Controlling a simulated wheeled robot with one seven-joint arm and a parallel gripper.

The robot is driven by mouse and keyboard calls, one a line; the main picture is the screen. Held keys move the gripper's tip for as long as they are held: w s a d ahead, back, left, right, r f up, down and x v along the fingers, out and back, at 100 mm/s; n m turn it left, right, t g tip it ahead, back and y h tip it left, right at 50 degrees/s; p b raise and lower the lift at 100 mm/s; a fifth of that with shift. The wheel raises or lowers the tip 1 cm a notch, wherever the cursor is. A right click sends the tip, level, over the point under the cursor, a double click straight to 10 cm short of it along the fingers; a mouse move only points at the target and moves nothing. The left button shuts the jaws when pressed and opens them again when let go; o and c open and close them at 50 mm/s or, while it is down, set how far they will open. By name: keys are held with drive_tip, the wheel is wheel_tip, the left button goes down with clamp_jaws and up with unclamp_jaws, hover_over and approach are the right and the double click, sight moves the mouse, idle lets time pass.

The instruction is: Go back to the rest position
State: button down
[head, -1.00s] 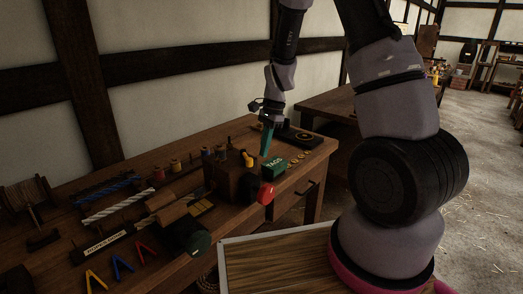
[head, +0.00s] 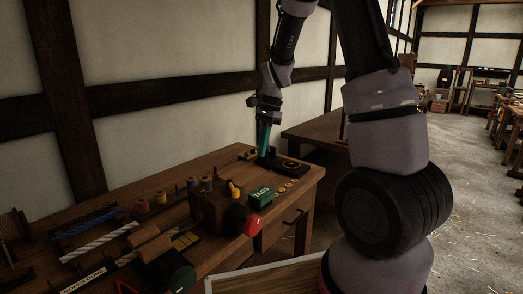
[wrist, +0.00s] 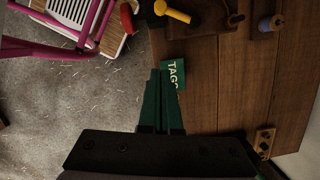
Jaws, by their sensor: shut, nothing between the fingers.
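My gripper (head: 264,150) hangs from the arm over the far right part of the wooden workbench (head: 240,262), with its teal fingers pointing down. In the wrist view the fingers (wrist: 162,76) lie close together, shut and empty. Their tips appear just beside the green TAGS box (wrist: 174,74) in that view. In the head view the TAGS box (head: 261,196) stands lower and a little left of the fingers. Whether the fingertips touch the bench cannot be told.
A black device with a round ring (head: 290,165) lies right of my gripper. Spools (head: 168,195) line the back. A second table (head: 318,135) stands behind.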

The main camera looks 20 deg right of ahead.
drive_tip(key=s+d+r+n+t, duration=0.2)
drive_tip(key=s+r+n+t, duration=0.2)
drive_tip(key=s+r, duration=0.6)
drive_tip(key=s+d+r+n+t, duration=0.2)
drive_tip(key=s+r+n+t, duration=0.2)
drive_tip(key=s+r, duration=0.6)
drive_tip(key=shift+r+n+h, duration=0.3)
drive_tip(key=shift+r+n, duration=0.2)
drive_tip(key=shift+n, duration=0.1)
